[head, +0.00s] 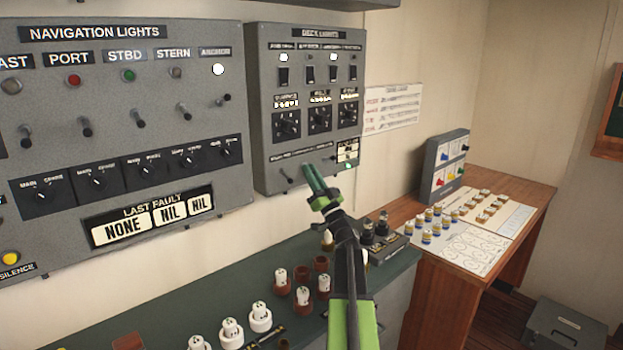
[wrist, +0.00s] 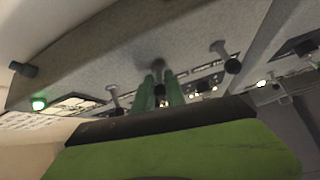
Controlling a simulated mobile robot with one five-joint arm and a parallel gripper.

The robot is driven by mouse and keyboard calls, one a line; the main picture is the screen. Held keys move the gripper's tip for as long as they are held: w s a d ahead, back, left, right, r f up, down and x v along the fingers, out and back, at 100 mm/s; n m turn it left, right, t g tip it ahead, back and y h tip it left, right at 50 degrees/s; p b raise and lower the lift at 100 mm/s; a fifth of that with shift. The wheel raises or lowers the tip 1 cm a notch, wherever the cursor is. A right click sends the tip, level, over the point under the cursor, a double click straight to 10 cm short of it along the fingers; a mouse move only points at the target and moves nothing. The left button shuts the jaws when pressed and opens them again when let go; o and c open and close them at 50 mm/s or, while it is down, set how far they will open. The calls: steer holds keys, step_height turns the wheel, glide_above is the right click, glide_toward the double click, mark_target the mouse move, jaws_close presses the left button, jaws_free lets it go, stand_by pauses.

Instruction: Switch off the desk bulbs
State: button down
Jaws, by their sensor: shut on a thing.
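The panel labelled DECK LIGHTS (head: 262,110) hangs on the wall. It has a row of small indicators on top, at least two showing bright white, with dark rocker switches below and three rotary dials. Toggle levers line its lower edge. The left lever (head: 285,177) stands free. My gripper (head: 313,178) is at the lower edge. In the wrist view, my green fingers (wrist: 162,90) are shut around a dark-tipped lever (wrist: 157,67), between two other levers. The small lettering is unreadable. A green lamp (wrist: 38,104) glows at the panel's corner.
The NAVIGATION LIGHTS panel (head: 110,110) is to the left. Below, a green counter (head: 185,310) holds several white and brown pieces and dark fittings. A wooden desk (head: 520,190) on the right carries papers, small jars and a grey switch box (head: 443,165).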

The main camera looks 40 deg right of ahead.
stand_by(0.3)
steer(key=c, duration=1.5)
jaws_free()
steer(key=shift+c, duration=0.2)
steer(key=b+v, duration=0.7)
steer(key=v, duration=0.5)
steer(key=shift+b, duration=0.4)
